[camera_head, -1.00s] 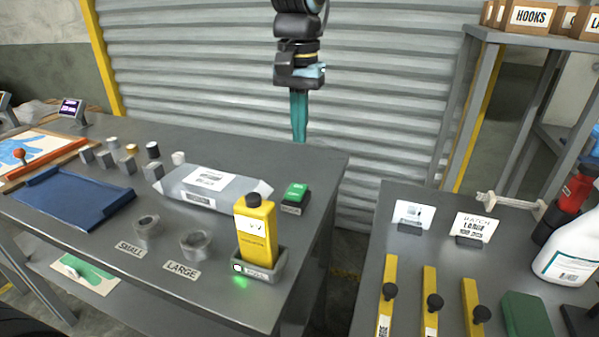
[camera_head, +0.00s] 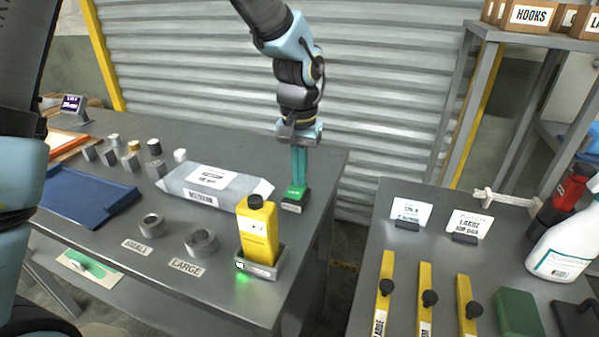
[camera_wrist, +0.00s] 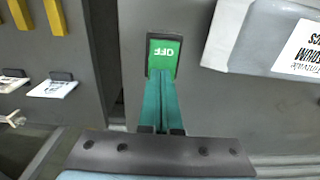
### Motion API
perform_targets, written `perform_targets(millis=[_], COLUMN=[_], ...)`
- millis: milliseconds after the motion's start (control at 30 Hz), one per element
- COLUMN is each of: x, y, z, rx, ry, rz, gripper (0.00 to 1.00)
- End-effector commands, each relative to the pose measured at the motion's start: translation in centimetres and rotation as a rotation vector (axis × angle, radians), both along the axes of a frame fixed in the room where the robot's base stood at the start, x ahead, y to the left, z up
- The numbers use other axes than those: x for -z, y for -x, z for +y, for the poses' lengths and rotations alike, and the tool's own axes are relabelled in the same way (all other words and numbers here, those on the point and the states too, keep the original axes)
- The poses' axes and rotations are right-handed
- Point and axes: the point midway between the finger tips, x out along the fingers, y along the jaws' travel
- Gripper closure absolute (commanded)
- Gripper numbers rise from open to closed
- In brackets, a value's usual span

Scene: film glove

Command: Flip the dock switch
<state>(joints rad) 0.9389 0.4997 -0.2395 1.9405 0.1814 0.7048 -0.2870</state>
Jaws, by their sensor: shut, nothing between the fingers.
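The dock switch (camera_head: 295,198) is a small black box with a green rocker, near the right end of the left table. In the wrist view the green face of the switch (camera_wrist: 163,50) shows the word OFF, upside down. My gripper (camera_head: 298,182) points down with its teal fingers shut and empty, the tips at the switch. In the wrist view the tips of my gripper (camera_wrist: 161,78) overlap the near edge of the green face; I cannot tell whether they press it. The grey dock (camera_head: 262,268) holds an upright yellow bottle (camera_head: 258,232), and a green light glows at its front.
A grey wrapped package (camera_head: 215,188) lies left of the switch. Two grey rings, SMALL (camera_head: 152,225) and LARGE (camera_head: 201,241), stand left of the dock. A blue tray (camera_head: 85,198) lies farther left. A gap separates this table from the right table (camera_head: 365,285). A corrugated shutter is behind.

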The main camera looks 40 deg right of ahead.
Motion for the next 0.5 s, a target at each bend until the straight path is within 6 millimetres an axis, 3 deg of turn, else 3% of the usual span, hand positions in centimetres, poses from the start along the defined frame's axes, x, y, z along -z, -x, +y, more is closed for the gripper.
perform_targets(millis=[500], x=[0.21], y=[-0.01], z=[0.00], rx=[0.000], ry=[-0.033], rz=[0.021], gripper=[1.00])
